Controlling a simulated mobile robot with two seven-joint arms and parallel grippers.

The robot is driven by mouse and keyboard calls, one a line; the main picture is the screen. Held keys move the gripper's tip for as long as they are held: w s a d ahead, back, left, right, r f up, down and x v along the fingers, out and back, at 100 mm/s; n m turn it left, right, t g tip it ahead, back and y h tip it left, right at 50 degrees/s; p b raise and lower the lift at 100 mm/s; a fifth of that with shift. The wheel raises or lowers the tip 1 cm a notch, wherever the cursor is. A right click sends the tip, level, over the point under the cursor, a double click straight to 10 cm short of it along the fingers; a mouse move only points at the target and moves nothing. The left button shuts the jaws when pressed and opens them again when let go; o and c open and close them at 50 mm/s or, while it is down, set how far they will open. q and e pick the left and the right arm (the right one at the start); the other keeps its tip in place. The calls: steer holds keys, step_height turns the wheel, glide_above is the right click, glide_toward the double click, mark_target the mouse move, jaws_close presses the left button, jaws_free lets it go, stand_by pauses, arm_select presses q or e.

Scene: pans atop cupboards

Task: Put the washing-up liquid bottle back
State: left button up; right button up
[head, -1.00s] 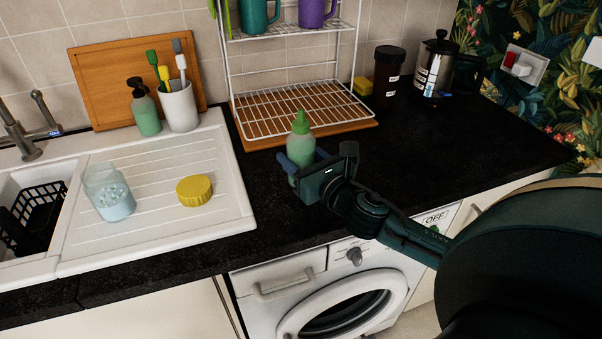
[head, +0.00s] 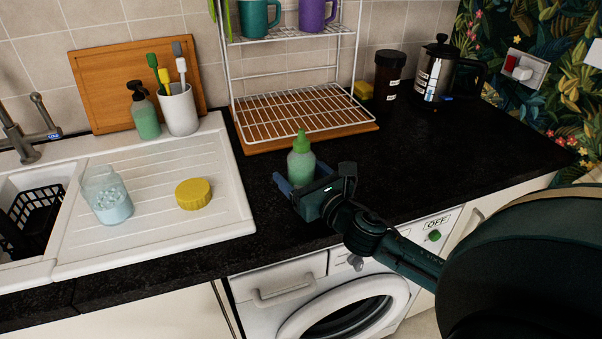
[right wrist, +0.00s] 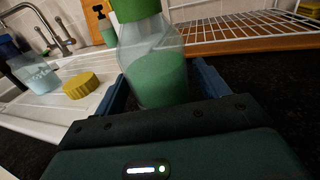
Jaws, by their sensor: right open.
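The washing-up liquid bottle (head: 301,163), clear with green liquid and a green cap, is upright over the black worktop, right of the draining board. My right gripper (head: 304,182) is open low around the bottle, its blue fingers on either side. The right wrist view also shows the bottle (right wrist: 157,70) between the parted fingers of the right gripper (right wrist: 163,85). The bottle's base is partly hidden, but it seems to rest on the worktop. My left gripper is not in view.
A white sink drainer (head: 150,240) holds a glass jar (head: 107,197) and a yellow lid (head: 194,194). A green pump bottle (head: 144,116) and a brush cup (head: 179,110) stand behind. A wire rack (head: 305,110) stands at the back. The worktop (head: 450,150) is clear to the right.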

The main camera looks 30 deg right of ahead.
steer(key=shift+s+r, duration=0.1)
steer(key=shift+r, duration=0.05)
steer(key=s+b, duration=0.1)
steer(key=s, duration=0.9)
steer(key=shift+s+d+b, duration=0.1)
steer(key=shift+s+b, duration=0.1)
steer(key=shift+b, duration=0.2)
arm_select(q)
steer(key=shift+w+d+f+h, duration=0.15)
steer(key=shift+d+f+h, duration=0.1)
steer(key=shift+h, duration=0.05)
arm_select(e)
steer(key=shift+s, duration=0.7)
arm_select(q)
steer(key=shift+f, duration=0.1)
